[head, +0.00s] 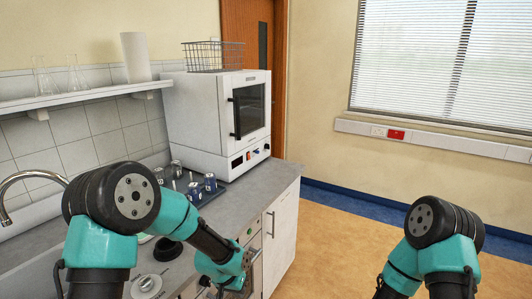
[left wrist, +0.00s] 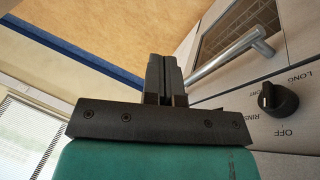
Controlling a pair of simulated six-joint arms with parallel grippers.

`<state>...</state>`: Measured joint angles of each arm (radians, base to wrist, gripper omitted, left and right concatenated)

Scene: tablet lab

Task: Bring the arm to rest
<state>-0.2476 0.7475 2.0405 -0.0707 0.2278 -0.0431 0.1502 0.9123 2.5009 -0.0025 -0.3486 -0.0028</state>
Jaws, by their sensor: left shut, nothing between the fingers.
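My left gripper (left wrist: 164,78) is shut and empty in the left wrist view, its two dark fingers together. In the head view my left arm reaches down past the counter's front edge, and its lower end is low in the picture. My right arm (head: 436,235) shows at the lower right of the head view, over the floor side. Its gripper is out of view.
An appliance front with a metal bar handle (left wrist: 232,55) and a dark knob (left wrist: 278,99) is close by my left gripper. The grey counter (head: 240,190) carries a white oven (head: 200,115) and several small jars. Open floor (head: 330,240) lies right of the cabinets.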

